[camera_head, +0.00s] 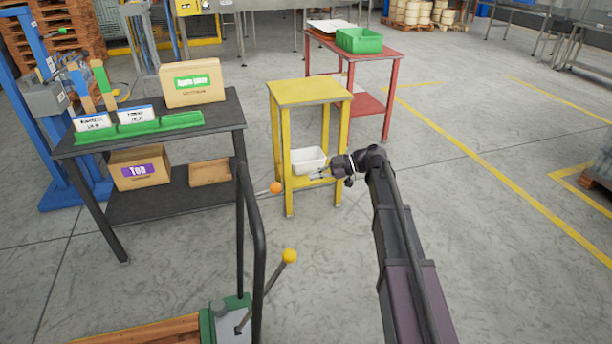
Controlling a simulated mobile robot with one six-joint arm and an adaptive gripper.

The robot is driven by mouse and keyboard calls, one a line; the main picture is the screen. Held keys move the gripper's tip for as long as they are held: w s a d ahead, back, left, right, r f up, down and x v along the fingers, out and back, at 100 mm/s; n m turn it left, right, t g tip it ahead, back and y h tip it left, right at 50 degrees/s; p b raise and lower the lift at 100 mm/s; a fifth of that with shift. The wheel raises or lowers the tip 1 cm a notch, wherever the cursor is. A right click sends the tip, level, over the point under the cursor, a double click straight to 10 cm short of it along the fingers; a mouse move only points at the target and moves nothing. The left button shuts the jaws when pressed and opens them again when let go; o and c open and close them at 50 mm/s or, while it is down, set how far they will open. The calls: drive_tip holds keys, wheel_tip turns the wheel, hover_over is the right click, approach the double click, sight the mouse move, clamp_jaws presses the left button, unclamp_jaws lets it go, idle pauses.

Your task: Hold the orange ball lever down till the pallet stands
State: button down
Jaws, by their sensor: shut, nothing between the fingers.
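The orange ball (275,187) sits on the end of a thin lever that runs left behind a black bent handle bar. My gripper (314,177) is shut and empty. Its fingertips point left toward the ball, with a visible gap between them in the picture. The wooden slatted piece (140,331) at the bottom left edge may be the pallet. It is cut off, so I cannot tell how it stands.
A second lever with a yellow ball (289,256) rises from the green and grey machine (232,318). A yellow stand (308,92) with a white bin (308,160) is behind my gripper. A black shelf table (220,110) stands left.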

drive_tip(key=shift+d+r, duration=0.3)
drive_tip(key=shift+d, duration=0.15)
drive_tip(key=shift+a+r+p, duration=0.1)
drive_tip(key=shift+p, duration=0.2)
wheel_tip(320, 180, up, 7)
drive_tip(key=a+t+h+p, duration=0.1)
drive_tip(key=a+h+p, duration=0.1)
drive_tip(key=p, duration=1)
drive_tip(key=shift+s+a+n+h, duration=0.3)
drive_tip(key=shift+s+a+h, duration=0.1)
drive_tip(key=shift+h, duration=0.4)
drive_tip(key=b, duration=0.6)
hover_over(279, 187)
drive_tip(key=d, duration=0.1)
wheel_tip(279, 187, down, 7)
drive_tip(key=shift+w+a+f+b, duration=0.1)
drive_tip(key=shift+a+f+b, duration=0.05)
drive_tip(key=shift+f+b, duration=0.7)
drive_tip(key=shift+a+f+b, duration=0.1)
drive_tip(key=shift+f+b, duration=0.5)
drive_tip(key=shift+b, duration=0.3)
drive_tip(key=shift+a+f+b, duration=0.2)
drive_tip(key=shift+b, duration=0.15)
